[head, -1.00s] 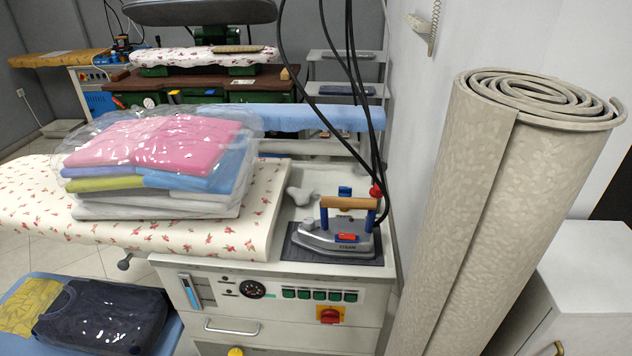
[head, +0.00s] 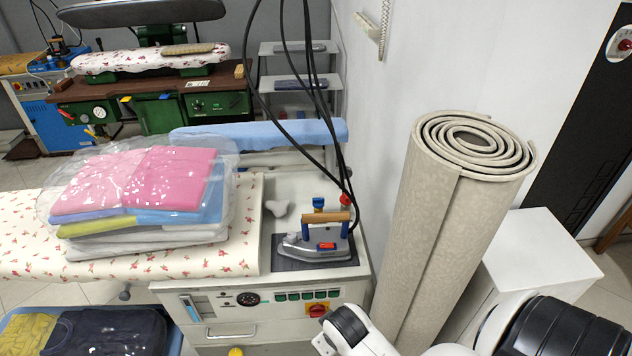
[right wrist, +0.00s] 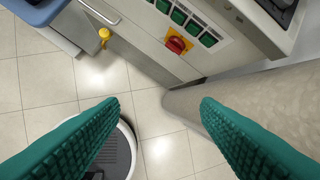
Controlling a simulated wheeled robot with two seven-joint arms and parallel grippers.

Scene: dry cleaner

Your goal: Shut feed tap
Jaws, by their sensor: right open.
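A small yellow tap handle (head: 235,351) shows at the bottom edge of the head view, low on the front of the ironing station (head: 270,338); it is partly cut off there. In the right wrist view the yellow tap (right wrist: 104,36) is at the upper left, below the cabinet's handle bar. My right gripper (right wrist: 161,100) is open and empty, its green fingers apart over the floor, short of the cabinet. The tap lies beyond the fingertips and to their left. My left gripper is not in view.
A red rotary switch on a yellow plate (right wrist: 178,44) sits right of the tap. A beige rolled carpet (head: 432,215) stands right of the station, close to my right arm. An iron (head: 318,243) and bagged clothes (head: 145,195) are on top.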

